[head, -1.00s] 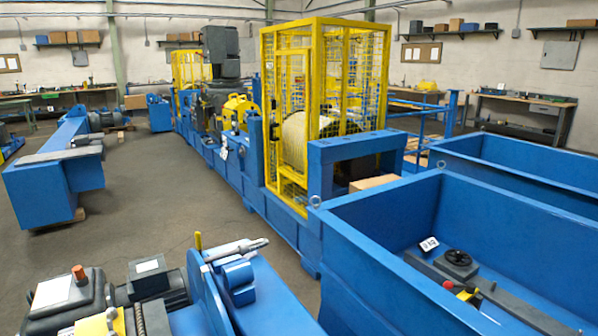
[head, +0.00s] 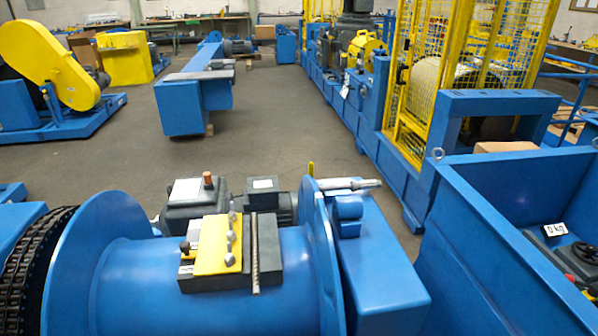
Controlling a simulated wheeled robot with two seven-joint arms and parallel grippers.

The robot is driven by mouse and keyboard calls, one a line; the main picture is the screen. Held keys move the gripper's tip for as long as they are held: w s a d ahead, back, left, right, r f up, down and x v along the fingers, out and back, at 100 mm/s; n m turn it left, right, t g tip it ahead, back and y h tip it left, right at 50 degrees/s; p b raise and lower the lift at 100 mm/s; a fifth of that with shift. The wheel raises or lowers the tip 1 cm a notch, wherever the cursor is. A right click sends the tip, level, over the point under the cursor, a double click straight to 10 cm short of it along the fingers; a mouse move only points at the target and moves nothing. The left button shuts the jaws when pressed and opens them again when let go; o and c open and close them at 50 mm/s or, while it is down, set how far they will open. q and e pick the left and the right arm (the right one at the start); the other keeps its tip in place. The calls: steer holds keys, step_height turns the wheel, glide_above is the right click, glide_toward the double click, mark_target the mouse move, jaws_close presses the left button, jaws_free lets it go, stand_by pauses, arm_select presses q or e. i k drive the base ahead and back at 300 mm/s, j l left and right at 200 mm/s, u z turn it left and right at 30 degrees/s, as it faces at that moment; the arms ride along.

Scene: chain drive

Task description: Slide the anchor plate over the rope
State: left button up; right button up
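The yellow anchor plate (head: 208,247) lies on a dark block (head: 272,273) on top of the blue drum (head: 135,285), near the bottom middle. The plate does not cover the rope. Neither of my grippers is in view.
A blue flange stands at each end of the drum, with a dark chain (head: 32,265) at far left. A grey motor (head: 270,203) and gearbox sit behind. A blue bin (head: 480,235) stands at right, near a yellow mesh cage (head: 415,110). Open floor (head: 280,140) lies beyond.

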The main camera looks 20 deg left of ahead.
mark_target(212, 245)
steer(key=u, duration=1.2)
